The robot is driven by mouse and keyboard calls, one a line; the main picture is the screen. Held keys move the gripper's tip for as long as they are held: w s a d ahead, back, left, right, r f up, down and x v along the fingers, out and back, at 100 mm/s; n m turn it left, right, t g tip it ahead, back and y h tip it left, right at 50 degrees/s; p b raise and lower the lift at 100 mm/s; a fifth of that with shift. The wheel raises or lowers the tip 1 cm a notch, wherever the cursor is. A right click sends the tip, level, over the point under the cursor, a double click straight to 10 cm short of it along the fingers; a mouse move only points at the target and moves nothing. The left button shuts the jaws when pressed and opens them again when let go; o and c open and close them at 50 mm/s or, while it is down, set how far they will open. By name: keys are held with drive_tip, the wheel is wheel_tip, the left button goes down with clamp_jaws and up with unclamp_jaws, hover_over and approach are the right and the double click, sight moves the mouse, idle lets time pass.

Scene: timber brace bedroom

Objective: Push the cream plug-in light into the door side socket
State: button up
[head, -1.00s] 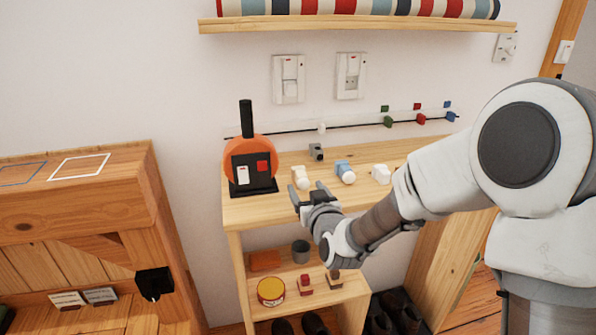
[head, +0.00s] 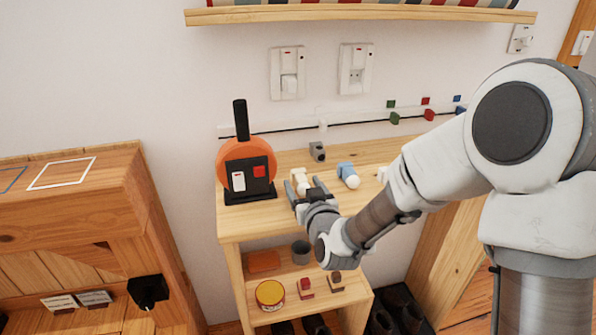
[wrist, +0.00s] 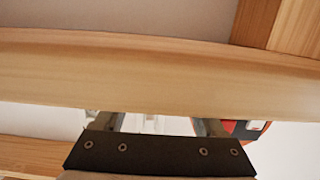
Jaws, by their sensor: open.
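The cream plug-in light (head: 299,178) lies on the top of the small wooden shelf unit, just beyond my gripper. My gripper (head: 304,187) is open, its fingers pointing at the light and partly covering it. I cannot tell whether the light is between the fingers. In the wrist view the open fingers (wrist: 158,125) show, with a pale shape between them. Two wall sockets hang above: the left one (head: 287,73) has something white in it, and the right one (head: 356,70) is on its door side. Another plate (head: 520,38) is nearer the door frame.
A blue-and-white plug-in light (head: 347,175) and a partly hidden white one (head: 383,173) lie to the right. An orange reel with a black stand (head: 247,165) stands at left. A grey piece (head: 317,151) is behind. A wall shelf (head: 360,15) overhangs the sockets.

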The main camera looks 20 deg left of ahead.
idle(0.3)
clamp_jaws()
idle(0.4)
